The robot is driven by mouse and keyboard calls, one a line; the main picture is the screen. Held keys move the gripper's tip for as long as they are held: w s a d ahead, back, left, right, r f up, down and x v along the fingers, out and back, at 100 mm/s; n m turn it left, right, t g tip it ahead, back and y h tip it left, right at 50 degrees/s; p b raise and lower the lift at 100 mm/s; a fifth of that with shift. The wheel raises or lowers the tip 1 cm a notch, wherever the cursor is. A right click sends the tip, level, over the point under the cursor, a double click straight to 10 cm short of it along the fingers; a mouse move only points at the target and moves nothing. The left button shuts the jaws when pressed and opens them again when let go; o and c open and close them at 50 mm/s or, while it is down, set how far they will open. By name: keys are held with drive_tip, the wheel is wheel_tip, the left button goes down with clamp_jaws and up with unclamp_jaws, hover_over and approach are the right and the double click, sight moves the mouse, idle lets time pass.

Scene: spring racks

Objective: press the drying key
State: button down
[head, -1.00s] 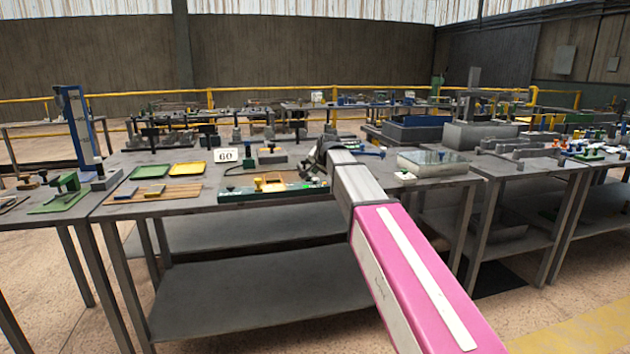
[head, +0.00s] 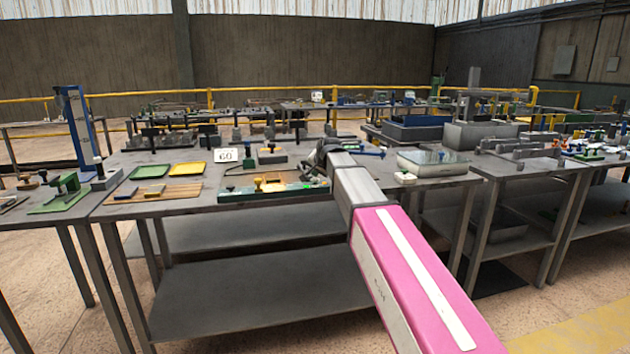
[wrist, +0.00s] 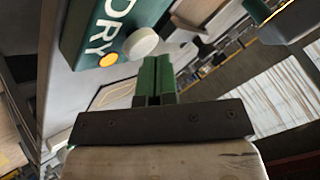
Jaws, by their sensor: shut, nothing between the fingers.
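A dark green box (wrist: 85,27) lettered "DRY" fills the upper left of the wrist view. A round pale key (wrist: 140,43) stands out from its face, with a small orange round spot (wrist: 109,60) beside it. My gripper (wrist: 154,62) has its green fingers shut together and empty. The fingertips are close to the key, just below and right of it in the picture; I cannot tell whether they touch. In the head view my arm reaches over the table, and the fingertips and the key cannot be made out.
The grey table (head: 170,207) holds a green and a yellow tray (head: 187,168), a "60" sign (head: 226,155), a long fixture (head: 275,190) left of my arm and a glass-topped box (head: 432,163) to its right. Other crowded tables stand behind and at right.

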sight(317, 179)
drive_tip(key=shift+f, duration=0.5)
idle(0.6)
drive_tip(key=shift+r, duration=1)
drive_tip(key=shift+r, duration=2.55)
